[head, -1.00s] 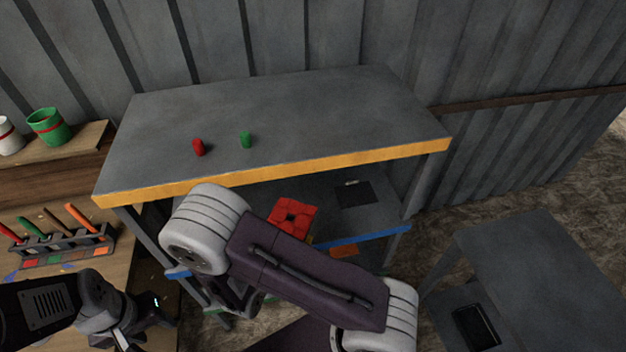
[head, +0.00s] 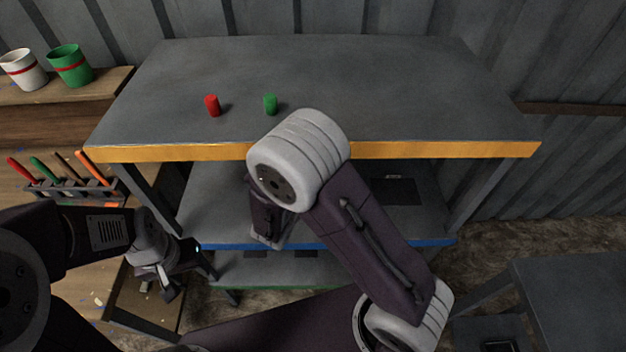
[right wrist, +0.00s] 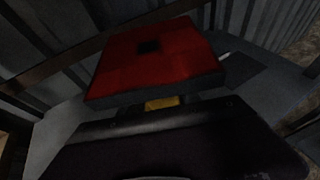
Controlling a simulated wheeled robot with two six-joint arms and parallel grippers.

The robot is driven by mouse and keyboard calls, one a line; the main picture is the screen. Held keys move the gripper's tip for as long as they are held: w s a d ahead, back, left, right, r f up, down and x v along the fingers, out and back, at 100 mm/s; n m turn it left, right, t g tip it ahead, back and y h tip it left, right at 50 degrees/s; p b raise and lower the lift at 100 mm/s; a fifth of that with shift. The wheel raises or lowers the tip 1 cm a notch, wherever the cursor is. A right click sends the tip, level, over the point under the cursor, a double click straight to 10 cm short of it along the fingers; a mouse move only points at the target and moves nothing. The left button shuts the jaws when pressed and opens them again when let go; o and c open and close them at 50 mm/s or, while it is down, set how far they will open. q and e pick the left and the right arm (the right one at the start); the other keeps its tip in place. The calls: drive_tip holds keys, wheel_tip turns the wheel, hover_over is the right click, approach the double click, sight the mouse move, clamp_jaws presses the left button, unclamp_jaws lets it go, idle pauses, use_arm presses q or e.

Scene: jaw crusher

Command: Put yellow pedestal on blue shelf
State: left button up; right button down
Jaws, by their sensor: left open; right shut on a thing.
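The pedestal shows in the right wrist view as a yellow piece (right wrist: 161,103) under a wide square red top (right wrist: 155,62) with a dark central hole. My right gripper (right wrist: 160,112) is shut on it. The red top hides most of the yellow part. In the head view my right arm hides the pedestal. The blue shelf (head: 415,243) is the middle level of the rack, grey with a blue front edge. My right wrist hangs in front of it. I cannot tell whether the pedestal touches the shelf. My left gripper (head: 165,288) is open and empty at the left.
A green-edged shelf (head: 225,287) lies below. A dark patch (head: 405,190) marks the blue shelf's right. Side tables stand left and right.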

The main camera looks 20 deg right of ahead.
drive_tip(key=w+f, duration=0.2)
drive_tip(key=f, duration=0.1)
drive_tip(key=w+d+f, duration=0.1)
drive_tip(key=w+f, duration=0.1)
drive_tip(key=w, duration=0.1)
drive_tip(key=w+f, duration=0.2)
drive_tip(key=f, duration=0.1)
drive_tip(key=shift+w+d+f, duration=0.15)
drive_tip(key=shift+w+f, duration=0.1)
drive_tip(key=shift+f, duration=0.05)
drive_tip(key=shift+s+f, duration=0.1)
drive_tip(key=c, duration=0.8)
unclamp_jaws()
drive_tip(key=shift+c, duration=0.2)
